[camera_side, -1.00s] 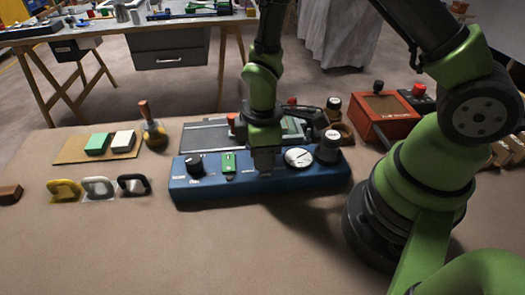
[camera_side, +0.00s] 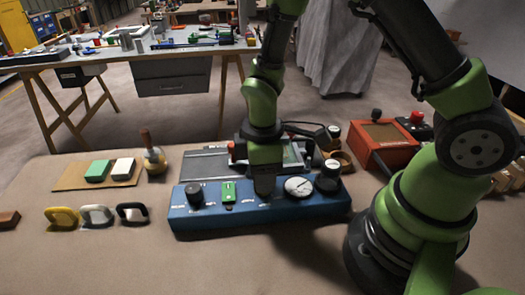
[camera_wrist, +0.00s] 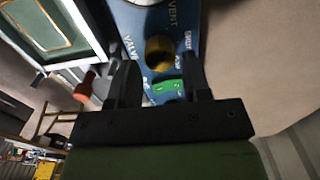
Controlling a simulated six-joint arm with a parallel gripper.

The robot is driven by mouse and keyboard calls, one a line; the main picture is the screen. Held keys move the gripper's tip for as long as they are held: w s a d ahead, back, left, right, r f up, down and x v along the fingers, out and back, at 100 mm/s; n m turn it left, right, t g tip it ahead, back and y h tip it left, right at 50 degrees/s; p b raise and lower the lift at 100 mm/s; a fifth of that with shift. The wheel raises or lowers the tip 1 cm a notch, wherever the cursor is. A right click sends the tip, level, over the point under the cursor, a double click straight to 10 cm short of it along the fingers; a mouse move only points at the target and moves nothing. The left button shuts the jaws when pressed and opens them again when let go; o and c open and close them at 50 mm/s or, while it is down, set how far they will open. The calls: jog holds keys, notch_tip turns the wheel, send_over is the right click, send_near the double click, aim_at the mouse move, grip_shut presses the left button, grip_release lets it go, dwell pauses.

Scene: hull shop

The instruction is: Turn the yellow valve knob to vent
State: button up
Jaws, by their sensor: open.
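The yellow valve knob (camera_wrist: 158,52) shows in the wrist view on a blue panel (camera_side: 215,221), near printed words reading VALVE, VENT and SHUT. I cannot tell which mark the knob points to. My gripper (camera_wrist: 161,76) is open, with one dark finger on each side of the knob's line and nothing visibly held. Whether the fingers touch the knob is unclear. In the side view my gripper (camera_side: 264,188) is low over the middle of the panel and hides the knob there.
The panel also carries a black knob (camera_side: 194,194), a green switch (camera_side: 229,191), a white gauge (camera_side: 298,187) and a larger dark knob (camera_side: 327,178). A tray (camera_side: 205,163) lies behind; a red box (camera_side: 384,147) stands right.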

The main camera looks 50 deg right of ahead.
notch_tip(320, 180, up, 7)
jog(key=shift+r, duration=0.15)
dwell(0.4)
jog(key=s+d+r+m+t+y, duration=0.1)
jog(key=s+r+m+t, duration=0.2)
jog(key=s+r+m, duration=0.3)
jog(key=s+r+m+t+y, duration=0.1)
jog(key=s+r+m+t, duration=0.3)
jog(key=r+m, duration=0.3)
jog(key=v, duration=0.3)
jog(key=shift+r, duration=0.5)
